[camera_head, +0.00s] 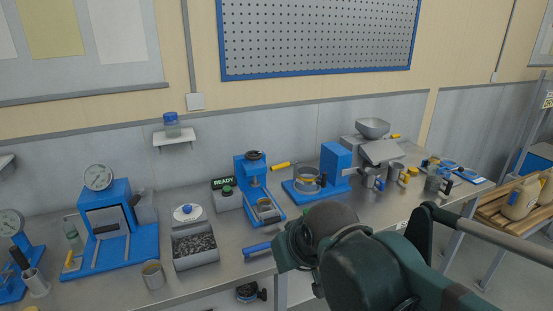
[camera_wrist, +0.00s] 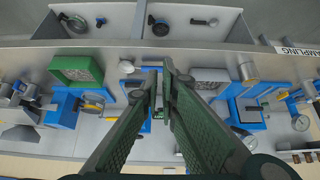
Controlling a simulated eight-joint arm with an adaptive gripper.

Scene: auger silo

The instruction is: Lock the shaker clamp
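The clearest shaker candidate is a blue stand with a round metal ring (camera_head: 307,181) on its base, right of centre on the bench; part of it shows in the wrist view with a yellowish ring (camera_wrist: 94,107). A yellow handle (camera_head: 284,164) lies left of it, beside an upright blue device (camera_head: 254,172) holding a small cup. I cannot tell which part is the clamp, or whether it is locked. My gripper (camera_wrist: 160,72) points down over the bench front, empty, its dark green fingertips a narrow gap apart. In the head view my wrist hides the fingers.
A blue-handled tool (camera_head: 258,248) lies at the bench's front edge. A grey bin of dark pieces (camera_head: 195,248) and a metal cup (camera_head: 153,274) stand left. A green tray (camera_wrist: 75,70) sits near the front edge. A READY sign (camera_head: 224,183) stands behind.

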